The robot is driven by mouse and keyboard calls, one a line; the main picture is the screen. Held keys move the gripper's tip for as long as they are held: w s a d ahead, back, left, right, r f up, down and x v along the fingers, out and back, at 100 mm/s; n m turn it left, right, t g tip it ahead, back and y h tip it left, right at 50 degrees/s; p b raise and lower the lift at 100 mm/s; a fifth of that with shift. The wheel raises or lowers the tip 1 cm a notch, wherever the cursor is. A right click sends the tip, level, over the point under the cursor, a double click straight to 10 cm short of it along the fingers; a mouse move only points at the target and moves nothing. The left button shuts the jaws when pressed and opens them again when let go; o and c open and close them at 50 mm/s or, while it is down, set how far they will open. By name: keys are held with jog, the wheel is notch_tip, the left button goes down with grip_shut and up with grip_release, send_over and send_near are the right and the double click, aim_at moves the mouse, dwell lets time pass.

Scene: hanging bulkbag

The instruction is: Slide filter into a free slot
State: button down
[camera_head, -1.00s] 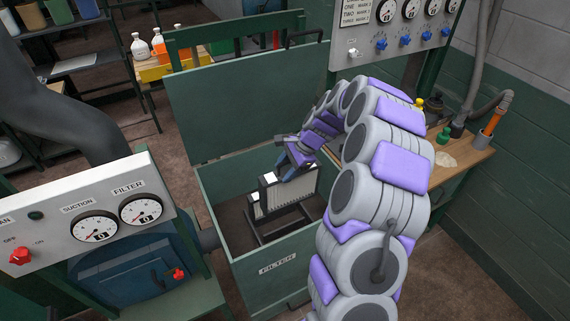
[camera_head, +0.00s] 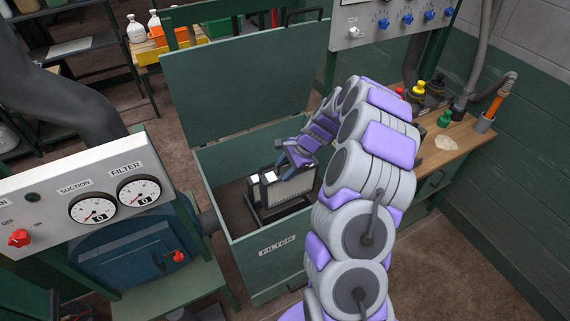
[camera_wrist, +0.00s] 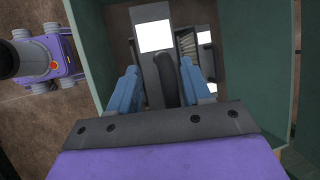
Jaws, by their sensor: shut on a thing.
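A filter (camera_head: 292,187) with a pale pleated face, a dark frame and a white label stands upright inside the open green box marked FILTER (camera_head: 280,262). My gripper (camera_head: 287,166) is above it. In the wrist view my gripper's blue fingers (camera_wrist: 163,82) are on either side of the filter's dark handle (camera_wrist: 166,74), and the filter's top with its white label (camera_wrist: 155,37) lies beyond. A dark rack (camera_head: 262,221) lies low in the box. Another white-labelled piece (camera_wrist: 204,38) shows beside the held filter. Whether the filter's lower edge is in a slot is hidden.
The box's green lid (camera_head: 245,85) stands open behind it. A gauge panel (camera_head: 90,200) and a blue round-fronted machine (camera_head: 125,262) are at the left. A wooden bench (camera_head: 462,150) with small bottles is at the right. The box's left side inside is empty.

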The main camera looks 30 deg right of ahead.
jog(key=b, duration=0.3)
send_over(285, 202)
jog(key=shift+w+d+f, duration=0.1)
jog(key=shift+w+f, duration=0.05)
jog(key=shift+f, duration=1.6)
jog(key=shift+w+d+f, duration=0.1)
jog(key=shift+f, duration=1.65)
jog(key=shift+w+f, duration=0.15)
jog(key=shift+f, duration=1.6)
jog(key=shift+s+a+p, duration=0.1)
jog(key=shift+s+p, duration=0.35)
jog(key=shift+p, duration=0.1)
jog(key=shift+f, duration=0.2)
jog(key=shift+f+b, duration=1.65)
jog(key=shift+f, duration=2.05)
jog(key=shift+c, duration=2.1)
grip_release()
